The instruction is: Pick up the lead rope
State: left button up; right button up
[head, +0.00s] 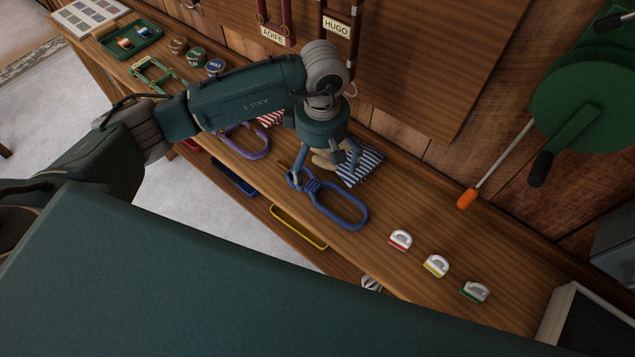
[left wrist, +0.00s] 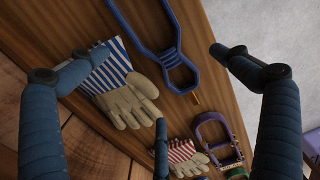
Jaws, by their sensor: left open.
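The blue lead rope (head: 313,187) lies coiled on the wooden bench, with a long loop and a wrapped middle. In the left wrist view the lead rope (left wrist: 172,58) runs across the top, with a small brass-coloured end below its wrapped part. My left gripper (head: 324,172) is open and empty above the bench, beside the wrapped end of the rope. One finger overlaps that end in the head view; I cannot tell whether it touches. In the left wrist view the fingers of my left gripper (left wrist: 148,65) are spread wide around the rope and a glove. My right gripper is not in view.
A glove with a blue-striped cuff (head: 366,166) lies close beside the rope. A red-striped glove (left wrist: 183,153) and a purple halter (head: 262,150) lie farther left. Brushes (head: 436,266) stand to the right. A wooden wall backs the bench; a yellow-rimmed tray (head: 300,226) is below.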

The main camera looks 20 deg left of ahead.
aim_at(320, 182)
pick_arm(q)
jog(key=shift+f, duration=0.55)
jog(key=shift+w+f, duration=0.1)
jog(key=shift+f, duration=0.25)
notch_tip(320, 182, down, 4)
jog(key=shift+f+p, duration=0.1)
jog(key=shift+p, duration=0.95)
jog(key=shift+f, duration=0.55)
jog(key=c, duration=1.2)
jog(key=shift+c, duration=1)
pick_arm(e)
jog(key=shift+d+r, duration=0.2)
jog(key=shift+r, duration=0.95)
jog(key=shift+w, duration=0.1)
